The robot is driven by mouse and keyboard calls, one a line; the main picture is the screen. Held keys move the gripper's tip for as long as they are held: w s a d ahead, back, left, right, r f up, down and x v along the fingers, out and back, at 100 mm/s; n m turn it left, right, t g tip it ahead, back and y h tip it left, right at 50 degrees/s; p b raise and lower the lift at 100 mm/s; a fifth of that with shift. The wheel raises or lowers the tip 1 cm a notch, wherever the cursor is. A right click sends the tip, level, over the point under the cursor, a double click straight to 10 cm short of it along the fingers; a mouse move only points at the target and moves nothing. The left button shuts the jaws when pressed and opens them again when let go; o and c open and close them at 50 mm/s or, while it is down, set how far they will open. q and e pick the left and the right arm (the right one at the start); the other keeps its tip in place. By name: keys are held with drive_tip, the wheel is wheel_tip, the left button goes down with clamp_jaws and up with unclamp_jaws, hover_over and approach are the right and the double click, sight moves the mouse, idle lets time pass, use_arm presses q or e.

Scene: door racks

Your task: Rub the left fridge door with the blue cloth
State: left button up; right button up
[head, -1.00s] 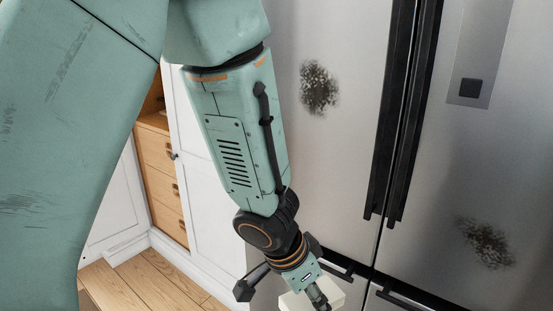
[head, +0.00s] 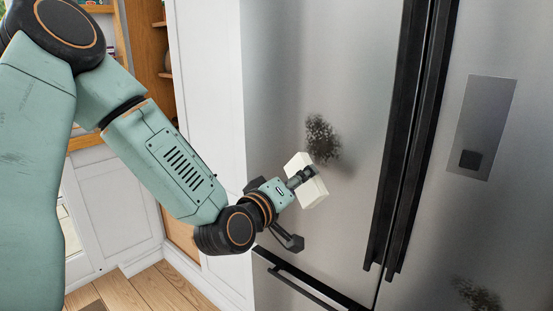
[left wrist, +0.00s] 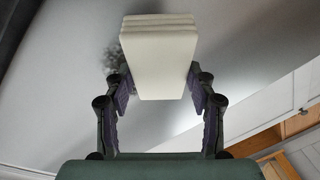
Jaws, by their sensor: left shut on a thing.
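My left gripper (head: 303,178) is shut on a cream-white folded cloth or pad (head: 309,192). No blue cloth shows. The pad also shows in the left wrist view (left wrist: 160,60), pinched between both fingers (left wrist: 158,85). The left fridge door (head: 350,70) is brushed steel with a dark smudge (head: 321,138). The pad is just below and left of the smudge, close to the door; I cannot tell whether it touches. In the left wrist view the smudge (left wrist: 113,58) shows partly behind the pad. My right gripper is not in view.
Black vertical handles (head: 412,140) stand out from the fridge right of the smudge. The right door (head: 500,230) has a dispenser panel (head: 484,125) and another smudge (head: 474,294). A lower drawer handle (head: 300,287) lies below my gripper. White cabinets (head: 205,90) stand left.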

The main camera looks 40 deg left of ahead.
sight(287, 164)
use_arm(q)
drive_tip(key=w+a+r+n+t+y, duration=0.1)
drive_tip(key=w+a+n+t+y+b, duration=0.1)
drive_tip(key=a+y, duration=0.1)
drive_tip(key=w+a+r+n+y+b, duration=0.1)
drive_tip(key=a, duration=0.1)
drive_tip(key=shift+w+r+t, duration=0.2)
drive_tip(key=shift+r+t, duration=0.1)
drive_tip(key=shift+t, duration=0.1)
drive_tip(key=shift+w+d+r, duration=0.1)
drive_tip(key=shift+w+d, duration=0.05)
drive_tip(key=shift+w, duration=0.35)
drive_tip(key=shift+w+n+b, duration=0.3)
drive_tip(key=shift+a, duration=0.2)
drive_tip(key=shift+s+d, duration=0.1)
drive_tip(key=shift+d, duration=0.05)
drive_tip(key=shift+w, duration=0.25)
